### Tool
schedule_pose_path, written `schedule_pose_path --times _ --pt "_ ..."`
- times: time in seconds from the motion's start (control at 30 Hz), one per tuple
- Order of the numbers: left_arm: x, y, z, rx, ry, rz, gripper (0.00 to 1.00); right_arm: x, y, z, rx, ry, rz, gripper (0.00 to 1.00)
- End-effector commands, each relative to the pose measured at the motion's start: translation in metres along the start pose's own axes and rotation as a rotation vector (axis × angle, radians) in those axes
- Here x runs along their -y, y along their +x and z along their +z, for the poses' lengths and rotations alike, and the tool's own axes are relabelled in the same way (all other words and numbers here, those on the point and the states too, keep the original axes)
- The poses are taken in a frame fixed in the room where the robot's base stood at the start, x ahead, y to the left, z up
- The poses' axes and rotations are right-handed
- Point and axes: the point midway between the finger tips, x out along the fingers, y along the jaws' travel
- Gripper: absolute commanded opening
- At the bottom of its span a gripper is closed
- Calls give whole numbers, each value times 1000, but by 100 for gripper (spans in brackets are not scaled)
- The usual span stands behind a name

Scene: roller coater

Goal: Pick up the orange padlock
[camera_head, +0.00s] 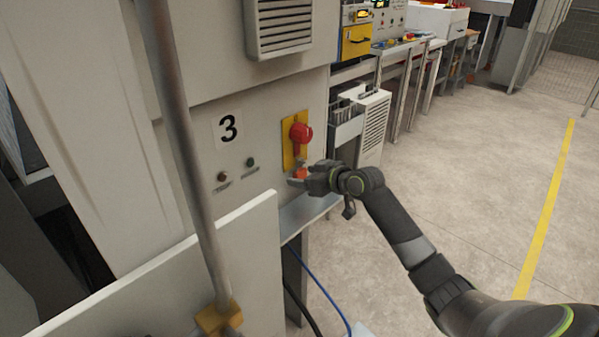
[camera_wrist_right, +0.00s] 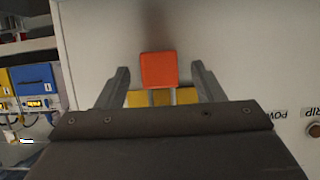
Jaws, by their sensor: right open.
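The orange padlock (camera_head: 301,172) hangs just below the red rotary switch (camera_head: 301,132) on a yellow plate (camera_head: 288,150) on the machine's panel. My right gripper (camera_head: 298,175) is at the padlock, its fingers open on either side of it. In the right wrist view the orange padlock (camera_wrist_right: 158,70) shows between and slightly beyond the two open fingertips (camera_wrist_right: 158,80), with a visible gap on each side. Part of the yellow plate (camera_wrist_right: 183,96) shows below it. The padlock's shackle is hidden. My left gripper is not in view.
A grey vertical pole (camera_head: 185,150) and a pale low panel (camera_head: 160,270) stand at the left. A ledge (camera_head: 305,212) lies below my gripper. Floor is open at right.

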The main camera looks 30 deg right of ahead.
Motion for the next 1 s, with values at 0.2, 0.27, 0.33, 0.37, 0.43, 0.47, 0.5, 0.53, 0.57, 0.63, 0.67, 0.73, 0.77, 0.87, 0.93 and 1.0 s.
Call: schedule_pose_path --times 0.2,0.27,0.33,0.37,0.43,0.47,0.5,0.53,0.57,0.63,0.67,0.73,0.77,0.87,0.93,1.0 --pt "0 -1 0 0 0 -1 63 0 4 1 1 -1 1 62" --pt "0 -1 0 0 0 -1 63 0 4 1 0 -1 1 62" --pt "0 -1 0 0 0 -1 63 0 4 1 0 -1 1 58" --pt "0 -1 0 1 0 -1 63 0 4 1 0 -1 1 54" --pt "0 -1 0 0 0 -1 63 0 4 0 0 -1 1 45" --pt "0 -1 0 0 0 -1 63 0 4 0 0 -1 1 41" --pt "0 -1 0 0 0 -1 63 0 4 0 0 -1 1 36" --pt "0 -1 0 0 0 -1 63 0 4 0 0 -1 1 32" --pt "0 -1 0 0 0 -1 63 0 4 0 0 -1 1 28" --pt "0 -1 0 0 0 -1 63 0 4 0 0 -1 1 19" --pt "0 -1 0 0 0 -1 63 0 4 0 0 -1 1 15" --pt "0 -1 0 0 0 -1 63 0 4 0 -1 -1 1 11" --pt "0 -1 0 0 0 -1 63 0 4 0 -1 -1 1 11" --pt "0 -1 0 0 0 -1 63 0 4 0 -1 -1 1 11" --pt "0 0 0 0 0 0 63 0 4 0 -1 -1 1 11" --pt "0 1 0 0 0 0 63 0 3 -2 -2 -2 1 10"
